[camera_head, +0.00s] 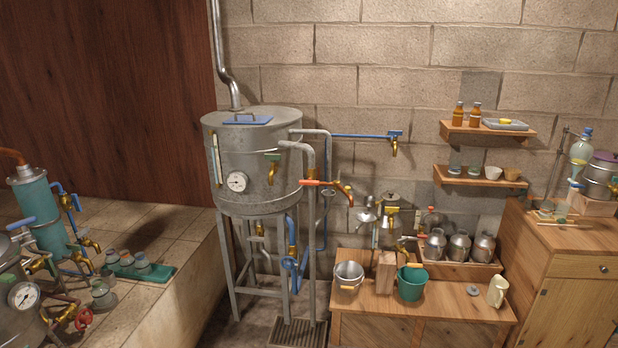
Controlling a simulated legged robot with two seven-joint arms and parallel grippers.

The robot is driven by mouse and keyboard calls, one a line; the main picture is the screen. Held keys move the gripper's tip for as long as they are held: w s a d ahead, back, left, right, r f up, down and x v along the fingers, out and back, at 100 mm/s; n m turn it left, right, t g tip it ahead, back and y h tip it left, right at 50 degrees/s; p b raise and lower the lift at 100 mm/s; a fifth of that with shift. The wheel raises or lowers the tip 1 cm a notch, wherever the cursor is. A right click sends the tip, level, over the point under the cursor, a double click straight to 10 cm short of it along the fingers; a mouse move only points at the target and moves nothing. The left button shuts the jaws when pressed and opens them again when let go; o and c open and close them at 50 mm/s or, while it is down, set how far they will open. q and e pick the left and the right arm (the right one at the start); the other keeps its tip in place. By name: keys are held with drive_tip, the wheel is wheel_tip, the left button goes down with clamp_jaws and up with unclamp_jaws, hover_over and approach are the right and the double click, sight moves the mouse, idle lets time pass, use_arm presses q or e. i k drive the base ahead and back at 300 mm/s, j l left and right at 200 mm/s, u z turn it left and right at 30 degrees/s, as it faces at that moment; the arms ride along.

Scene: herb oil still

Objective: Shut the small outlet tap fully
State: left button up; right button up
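Several taps show, and I cannot tell which one is the small outlet tap. A brass tap with a green handle (272,168) is on the front of the grey steel tank (255,160). A brass tap with a red-orange lever (341,187) sits at the tank's right. A brass tap with a blue handle (394,142) ends the blue wall pipe. A small brass tap (404,246) is above the green bucket (411,283). How far each is open is too small to tell. Neither of my grippers is in view.
A low wooden bench (420,308) holds a metal bucket (348,276), milk cans (459,247) and a cream jug (497,291). A wooden cabinet (575,280) stands at right. A tiled ledge (185,240) with a teal still (40,210) is at left. A floor grate (297,333) lies below the tank.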

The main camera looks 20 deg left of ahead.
sight(75, 247)
drive_tip(key=i+j+u, duration=0.15)
drive_tip(key=i+u, duration=0.45)
drive_tip(key=u, duration=0.25)
drive_tip(key=i+u, duration=0.4)
drive_tip(key=i+l+u, duration=0.2)
drive_tip(key=u, duration=0.2)
drive_tip(key=i+j+u, duration=0.3)
drive_tip(key=i+u, duration=0.3)
drive_tip(key=i+l+u, duration=0.1)
drive_tip(key=i+l, duration=0.15)
drive_tip(key=i+l+u, duration=0.1)
drive_tip(key=i+l, duration=0.15)
drive_tip(key=l, duration=0.2)
drive_tip(key=i+l, duration=0.25)
drive_tip(key=l, duration=0.15)
drive_tip(key=u, duration=0.05)
